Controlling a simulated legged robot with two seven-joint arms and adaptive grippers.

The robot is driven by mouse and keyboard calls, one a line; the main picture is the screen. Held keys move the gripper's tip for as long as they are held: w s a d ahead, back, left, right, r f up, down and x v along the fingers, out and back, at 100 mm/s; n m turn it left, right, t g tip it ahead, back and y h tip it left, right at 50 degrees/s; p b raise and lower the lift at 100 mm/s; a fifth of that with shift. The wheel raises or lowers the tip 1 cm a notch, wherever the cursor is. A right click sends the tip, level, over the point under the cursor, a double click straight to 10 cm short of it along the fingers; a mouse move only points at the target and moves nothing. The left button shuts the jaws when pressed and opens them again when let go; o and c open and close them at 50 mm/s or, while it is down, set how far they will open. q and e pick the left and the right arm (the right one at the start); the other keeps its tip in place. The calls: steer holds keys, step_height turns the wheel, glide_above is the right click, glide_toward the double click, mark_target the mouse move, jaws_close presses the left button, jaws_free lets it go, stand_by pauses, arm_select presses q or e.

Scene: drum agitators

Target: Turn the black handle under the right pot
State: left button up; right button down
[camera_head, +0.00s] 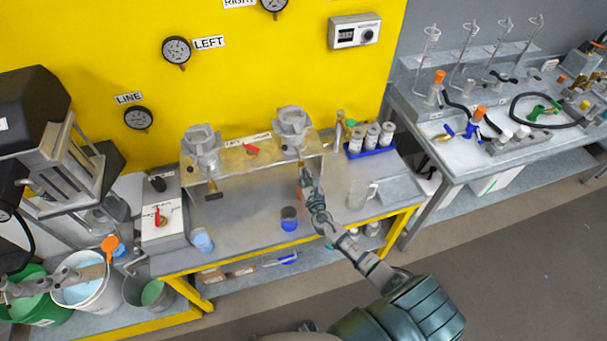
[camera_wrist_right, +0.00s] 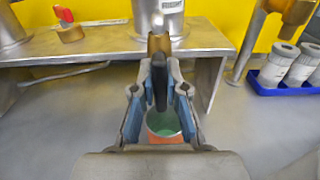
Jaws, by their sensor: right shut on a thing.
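The right pot (camera_head: 292,125) is a grey metal vessel on a raised metal stand. Its labelled lower body shows at the top of the right wrist view (camera_wrist_right: 158,18). A brass valve (camera_wrist_right: 159,44) sits under it, with the black handle (camera_wrist_right: 160,85) hanging down and toward me. My right gripper (camera_wrist_right: 160,88) has its fingers on both sides of the black handle and is shut on it. In the head view, my right gripper (camera_head: 307,182) is just below the stand's right end and hides the handle.
A cup (camera_wrist_right: 163,122) with green inside is below the handle. The left pot (camera_head: 201,147) stands on the same stand (camera_head: 228,160). A blue cup (camera_head: 289,218), a glass beaker (camera_head: 361,192) and a blue bottle rack (camera_head: 374,151) are on the bench.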

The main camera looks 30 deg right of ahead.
steer(key=shift+w+r, duration=0.1)
steer(key=shift+r, duration=0.1)
steer(key=shift+d, duration=0.25)
steer(key=shift+d+f+m+b, duration=0.1)
steer(key=shift+m+b, duration=0.45)
steer(key=shift+m, duration=0.65)
steer(key=shift+a+m+b, duration=0.2)
steer(key=shift+m+b, duration=0.45)
steer(key=shift+m, duration=0.25)
steer(key=shift+m+b, duration=0.4)
steer(key=shift+m, duration=0.4)
steer(key=m+b, duration=0.1)
steer(key=m, duration=0.1)
steer(key=shift+d+m, duration=0.2)
steer(key=shift+m, duration=0.2)
steer(key=m, duration=0.2)
steer(key=shift+m+b, duration=0.4)
steer(key=m, duration=0.3)
steer(key=shift+f+b, duration=0.15)
steer(key=shift+b, duration=0.2)
arm_select(q)
steer(key=shift+s+a+f, duration=0.1)
steer(key=shift+f, duration=2.85)
arm_select(e)
steer(key=shift+f+m, duration=0.1)
steer(key=shift+m, duration=1.6)
